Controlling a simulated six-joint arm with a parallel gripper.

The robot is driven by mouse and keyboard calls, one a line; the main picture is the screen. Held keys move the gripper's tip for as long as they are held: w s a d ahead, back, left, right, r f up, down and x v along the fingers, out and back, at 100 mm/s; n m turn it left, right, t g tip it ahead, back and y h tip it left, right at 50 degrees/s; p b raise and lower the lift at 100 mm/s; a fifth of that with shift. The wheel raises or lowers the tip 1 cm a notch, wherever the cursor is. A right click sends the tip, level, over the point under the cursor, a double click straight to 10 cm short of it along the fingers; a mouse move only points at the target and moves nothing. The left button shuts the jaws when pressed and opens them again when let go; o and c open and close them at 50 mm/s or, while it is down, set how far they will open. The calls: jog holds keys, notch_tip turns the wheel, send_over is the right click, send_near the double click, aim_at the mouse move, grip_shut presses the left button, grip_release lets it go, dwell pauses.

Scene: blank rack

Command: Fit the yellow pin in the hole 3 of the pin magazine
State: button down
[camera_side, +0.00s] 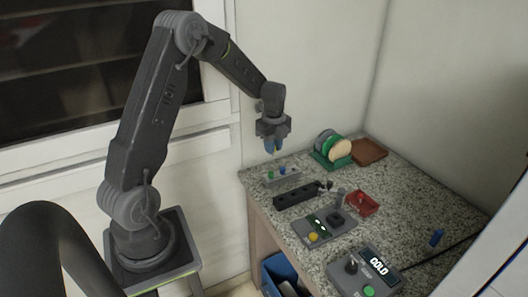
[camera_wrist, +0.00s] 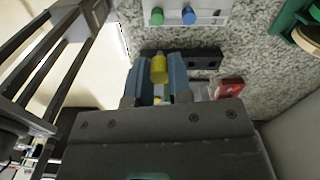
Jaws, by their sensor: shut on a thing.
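My gripper (camera_side: 272,147) hangs above the back left of the counter, fingers down. In the wrist view my gripper (camera_wrist: 158,62) has its two blue fingers shut on the yellow pin (camera_wrist: 158,70). The pin is hard to make out in the side view. The pin magazine (camera_side: 288,180) is a light grey block below my gripper, apart from it. In the wrist view the magazine (camera_wrist: 205,19) is at the top, ahead of the fingers. A green pin (camera_wrist: 157,16) and a blue pin (camera_wrist: 188,17) stand in it; small marks or holes show to their right.
A dark block with openings (camera_side: 294,195) lies in front of the magazine. A green rack with discs (camera_side: 330,150), a brown tray (camera_side: 369,151) and a red bin (camera_side: 362,203) stand farther right. Grey control boxes (camera_side: 322,231) sit nearer the front.

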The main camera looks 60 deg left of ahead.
jog(key=w+f, duration=0.1)
jog(key=w, duration=0.7)
jog(key=shift+w+a+f, duration=0.2)
jog(key=shift+w+f, duration=0.1)
jog(key=shift+f, duration=0.1)
jog(key=shift+f, duration=2.8)
jog(key=shift+f, duration=1.6)
jog(key=c, duration=1)
grip_release()
jog(key=shift+o, duration=0.2)
jog(key=shift+r, duration=0.15)
notch_tip(320, 180, up, 14)
jog(key=shift+f, duration=0.2)
